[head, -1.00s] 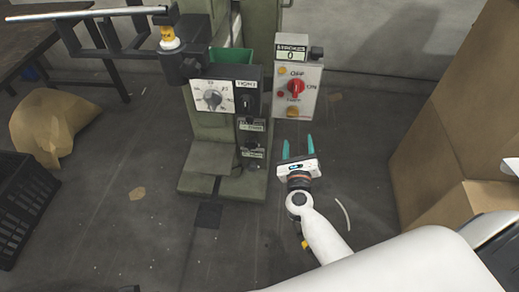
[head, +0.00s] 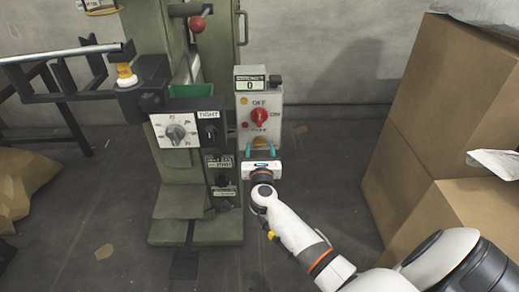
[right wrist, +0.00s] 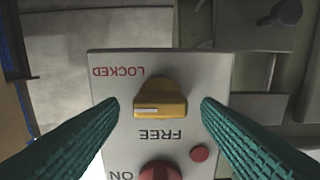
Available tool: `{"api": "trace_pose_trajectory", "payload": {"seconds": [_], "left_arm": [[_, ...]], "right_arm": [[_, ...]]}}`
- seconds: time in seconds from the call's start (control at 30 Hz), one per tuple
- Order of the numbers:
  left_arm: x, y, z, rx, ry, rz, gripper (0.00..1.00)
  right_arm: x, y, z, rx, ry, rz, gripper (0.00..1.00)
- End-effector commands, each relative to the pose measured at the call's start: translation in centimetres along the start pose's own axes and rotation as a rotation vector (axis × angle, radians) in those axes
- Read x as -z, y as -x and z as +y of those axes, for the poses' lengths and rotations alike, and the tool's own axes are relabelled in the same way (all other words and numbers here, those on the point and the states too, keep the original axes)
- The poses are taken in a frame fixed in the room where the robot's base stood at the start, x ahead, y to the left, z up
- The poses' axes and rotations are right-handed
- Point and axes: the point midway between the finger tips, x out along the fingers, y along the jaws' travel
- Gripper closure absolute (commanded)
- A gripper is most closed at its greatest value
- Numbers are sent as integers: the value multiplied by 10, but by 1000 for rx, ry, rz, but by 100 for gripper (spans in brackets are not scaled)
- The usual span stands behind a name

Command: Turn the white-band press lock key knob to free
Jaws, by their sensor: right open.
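The yellow lock key knob (right wrist: 160,100) sits on the grey control box (right wrist: 215,75), seen upside down in the right wrist view. The word LOCKED is at its upper left and FREE just below it. A white mark shows on the knob's lower left part; I cannot tell exactly which word it points to. My right gripper (head: 260,150) is open, its two green fingers on either side of the knob, apart from it in the wrist view. In the head view the knob (head: 259,140) shows just between the fingertips. No white band is clearly seen. My left gripper is out of view.
A red OFF/ON switch (head: 260,117) and a counter reading 0 (head: 251,85) are above the knob in the head view. The green press (head: 185,200) with a dial panel stands to the left. Cardboard boxes (head: 425,120) stand at right, with clear floor between.

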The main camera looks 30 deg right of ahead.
Motion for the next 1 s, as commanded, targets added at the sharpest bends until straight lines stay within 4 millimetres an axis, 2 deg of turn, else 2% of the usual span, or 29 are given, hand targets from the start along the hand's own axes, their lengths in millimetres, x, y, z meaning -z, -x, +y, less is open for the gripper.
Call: {"api": "trace_pose_trajectory", "payload": {"seconds": [0.13, 0.4, 0.47, 0.7, 1.0], "left_arm": [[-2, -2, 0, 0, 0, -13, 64], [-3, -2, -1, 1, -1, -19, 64], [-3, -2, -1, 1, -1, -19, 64], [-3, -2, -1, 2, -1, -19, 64], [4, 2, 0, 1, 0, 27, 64]], "right_arm": [[0, -10, 0, 0, 0, 0, 42], [0, -11, 0, 1, -1, 0, 42], [0, -11, 0, 1, 0, 0, 48], [0, -11, 0, 1, 0, 0, 86], [1, -10, -1, 2, 34, -1, 86]]}}
